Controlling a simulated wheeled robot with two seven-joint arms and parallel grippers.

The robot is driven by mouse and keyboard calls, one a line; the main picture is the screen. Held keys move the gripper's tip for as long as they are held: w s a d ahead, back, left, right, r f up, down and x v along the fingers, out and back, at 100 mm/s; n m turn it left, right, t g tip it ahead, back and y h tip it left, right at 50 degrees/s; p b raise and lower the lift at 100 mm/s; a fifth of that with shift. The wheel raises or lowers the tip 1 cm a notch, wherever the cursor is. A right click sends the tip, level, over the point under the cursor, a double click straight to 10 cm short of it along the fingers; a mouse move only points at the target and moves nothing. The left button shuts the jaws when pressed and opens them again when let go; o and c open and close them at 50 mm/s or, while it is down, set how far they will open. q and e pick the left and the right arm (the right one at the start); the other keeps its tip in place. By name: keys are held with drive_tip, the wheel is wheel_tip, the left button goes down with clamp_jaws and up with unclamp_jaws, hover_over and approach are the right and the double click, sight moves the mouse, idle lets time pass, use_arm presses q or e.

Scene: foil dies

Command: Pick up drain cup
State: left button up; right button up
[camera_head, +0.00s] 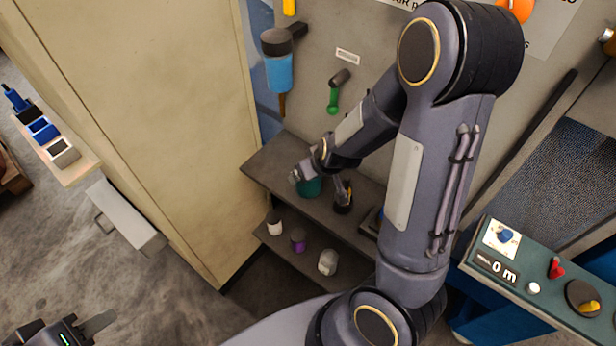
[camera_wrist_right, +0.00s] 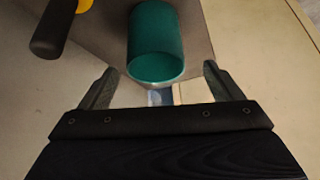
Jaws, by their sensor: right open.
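A teal green cup (camera_head: 311,187), which I take to be the drain cup, stands on the upper shelf (camera_head: 270,165). My right gripper (camera_head: 296,176) is beside it and partly covers it in the head view. In the right wrist view the cup (camera_wrist_right: 156,35) lies ahead, with its round open end towards the camera. There my right gripper (camera_wrist_right: 160,72) is open, one finger to each side of the cup's line, with no visible contact. My left gripper (camera_head: 92,326) is low at the left edge, far from the shelf; its jaw gap is unclear.
A dark holder with tools (camera_head: 343,200) stands right of the cup. The lower shelf holds a white cup (camera_head: 274,226), a purple one (camera_head: 298,240) and a pale container (camera_head: 327,262). A beige panel (camera_head: 160,110) borders the shelf's left. A control panel (camera_head: 535,270) is at right.

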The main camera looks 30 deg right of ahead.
sight(311, 189)
drive_tip(key=x, duration=0.8)
drive_tip(key=shift+s+d+b, duration=0.2)
drive_tip(key=shift+d+b, duration=0.1)
drive_tip(key=shift+b, duration=0.1)
drive_tip(key=shift+c, duration=0.4)
drive_tip(key=c, duration=1)
